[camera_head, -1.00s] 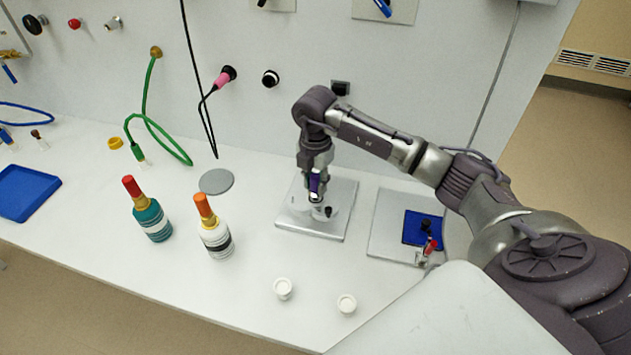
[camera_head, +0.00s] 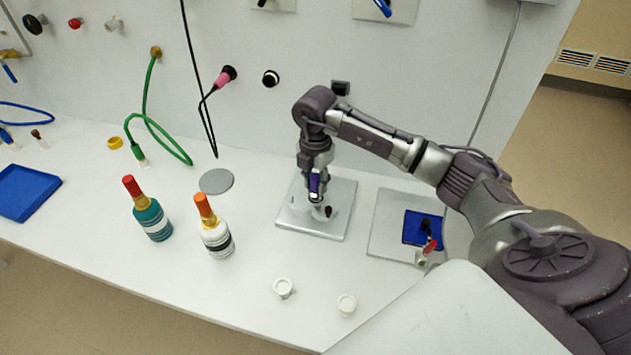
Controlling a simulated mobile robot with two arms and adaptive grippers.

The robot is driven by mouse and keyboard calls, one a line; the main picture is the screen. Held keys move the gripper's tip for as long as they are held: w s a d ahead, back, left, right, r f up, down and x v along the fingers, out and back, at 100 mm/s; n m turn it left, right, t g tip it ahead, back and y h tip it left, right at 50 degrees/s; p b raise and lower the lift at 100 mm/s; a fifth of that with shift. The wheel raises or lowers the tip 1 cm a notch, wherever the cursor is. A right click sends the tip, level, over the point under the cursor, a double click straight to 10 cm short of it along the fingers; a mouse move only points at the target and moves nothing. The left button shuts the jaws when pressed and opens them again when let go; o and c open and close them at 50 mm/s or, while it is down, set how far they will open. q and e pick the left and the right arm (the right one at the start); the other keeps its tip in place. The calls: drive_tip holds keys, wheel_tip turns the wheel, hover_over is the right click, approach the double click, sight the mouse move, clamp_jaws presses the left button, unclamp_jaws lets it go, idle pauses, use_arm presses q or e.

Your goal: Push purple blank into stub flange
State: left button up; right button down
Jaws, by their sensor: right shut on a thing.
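My right gripper (camera_head: 316,190) points down over the square metal plate (camera_head: 300,222) in the middle of the bench. It is shut on a small purple piece, the purple blank (camera_head: 314,183), only partly visible between the fingers. A pale round fitting on the plate below the gripper looks like the stub flange (camera_head: 328,217). A small black knob or lever stands on it at the right. The gripper hides part of the fitting, so I cannot tell whether the blank is inside it. My left gripper is out of view.
A second plate (camera_head: 385,232) with a blue pad stands to the right. Two bottles, one teal (camera_head: 152,222) and one white (camera_head: 216,240), stand to the left. Two white cups (camera_head: 284,288) are near the front edge. A grey disc (camera_head: 216,181) lies at the back.

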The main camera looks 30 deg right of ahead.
sight(315, 176)
drive_tip(key=shift+f+b, duration=0.8)
drive_tip(key=shift+f, duration=0.35)
drive_tip(key=c, duration=0.8)
unclamp_jaws()
wheel_tip(315, 176, up, 12)
